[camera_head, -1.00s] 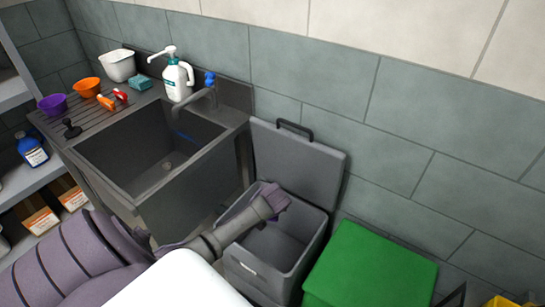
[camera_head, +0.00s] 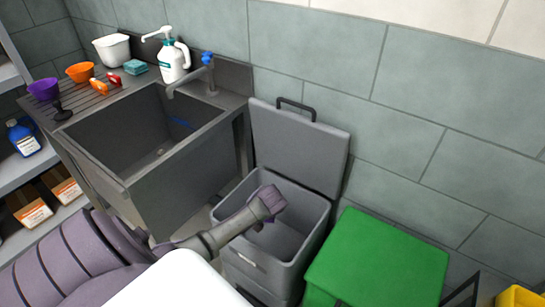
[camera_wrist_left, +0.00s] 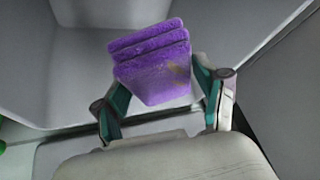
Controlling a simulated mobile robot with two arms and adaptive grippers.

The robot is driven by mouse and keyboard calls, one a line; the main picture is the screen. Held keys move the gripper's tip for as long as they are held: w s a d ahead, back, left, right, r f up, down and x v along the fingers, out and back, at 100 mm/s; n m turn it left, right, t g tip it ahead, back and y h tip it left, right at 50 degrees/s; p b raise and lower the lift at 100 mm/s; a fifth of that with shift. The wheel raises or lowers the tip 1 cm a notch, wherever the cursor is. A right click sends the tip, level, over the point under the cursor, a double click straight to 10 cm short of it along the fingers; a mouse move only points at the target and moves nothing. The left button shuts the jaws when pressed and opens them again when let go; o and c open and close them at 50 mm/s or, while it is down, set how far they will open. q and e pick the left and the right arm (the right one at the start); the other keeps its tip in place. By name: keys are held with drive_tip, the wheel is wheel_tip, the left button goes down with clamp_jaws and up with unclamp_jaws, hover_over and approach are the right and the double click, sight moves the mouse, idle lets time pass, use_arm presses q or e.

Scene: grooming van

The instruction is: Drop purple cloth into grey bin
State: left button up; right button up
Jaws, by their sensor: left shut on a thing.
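The grey bin (camera_head: 302,256) stands on the floor beside the sink, its lid (camera_head: 298,150) raised and leaning back towards the wall. My left gripper (camera_head: 268,208) is above the bin's opening. In the left wrist view, its two teal-lined fingers (camera_wrist_left: 156,88) are shut on the purple cloth (camera_wrist_left: 152,62), a folded, thick bundle with a brownish stain. Grey bin walls show behind the cloth. In the head view, I cannot clearly tell the cloth from the dull purple end of my arm. My right gripper is not in view.
A bin with a green lid (camera_head: 378,262) stands right of the grey bin. Shelves with boxes are at the far left. A tiled wall stands behind.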

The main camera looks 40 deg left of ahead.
use_arm(q)
drive_tip(key=o, duration=1.2)
drive_tip(key=shift+r, duration=0.1)
drive_tip(key=v, duration=1.2)
drive_tip(key=shift+a, duration=0.1)
